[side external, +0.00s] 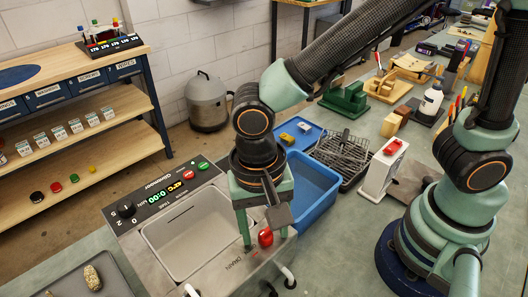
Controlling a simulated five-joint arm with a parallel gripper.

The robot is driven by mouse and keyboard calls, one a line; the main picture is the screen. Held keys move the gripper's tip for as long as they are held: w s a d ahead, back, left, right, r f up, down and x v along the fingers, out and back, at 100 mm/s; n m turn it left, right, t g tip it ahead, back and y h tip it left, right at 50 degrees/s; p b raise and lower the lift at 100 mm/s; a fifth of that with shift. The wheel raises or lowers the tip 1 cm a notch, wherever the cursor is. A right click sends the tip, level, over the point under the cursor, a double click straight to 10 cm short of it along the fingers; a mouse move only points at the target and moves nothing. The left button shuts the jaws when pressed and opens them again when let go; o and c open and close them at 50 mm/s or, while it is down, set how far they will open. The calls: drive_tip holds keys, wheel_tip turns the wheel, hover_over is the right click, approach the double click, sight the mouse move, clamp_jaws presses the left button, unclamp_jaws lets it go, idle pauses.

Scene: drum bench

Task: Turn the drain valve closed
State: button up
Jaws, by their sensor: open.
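The drain valve's red handle (265,238) sits at the front right corner of the grey wash unit (160,213), by the printed word DRAIN. My gripper (264,241) is over that corner, pointing down and open. In the picture the red handle shows between its two fingertips. I cannot tell whether either finger touches it. My gripper's body hides the right side of the unit's basin and whatever is behind the handle. How far the valve is turned cannot be read from this view.
A blue tub (313,200) stands close to the right of my gripper, with a wire basket (343,152) behind it. A white box with a red top (384,163) is further right. A dark tray (75,283) lies at the lower left. White pipe ends (288,277) stick out at the front.

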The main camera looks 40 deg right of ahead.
clamp_jaws()
drive_tip(key=shift+n, duration=0.4)
drive_tip(key=n, duration=0.4)
drive_tip(key=shift+a, duration=0.1)
drive_tip(key=n, duration=0.4)
drive_tip(key=shift+n, duration=0.3)
drive_tip(key=n, duration=0.4)
drive_tip(key=shift+s, duration=0.1)
drive_tip(key=n, duration=0.4)
drive_tip(key=shift+n+t+y, duration=0.3)
drive_tip(key=shift+n, duration=0.3)
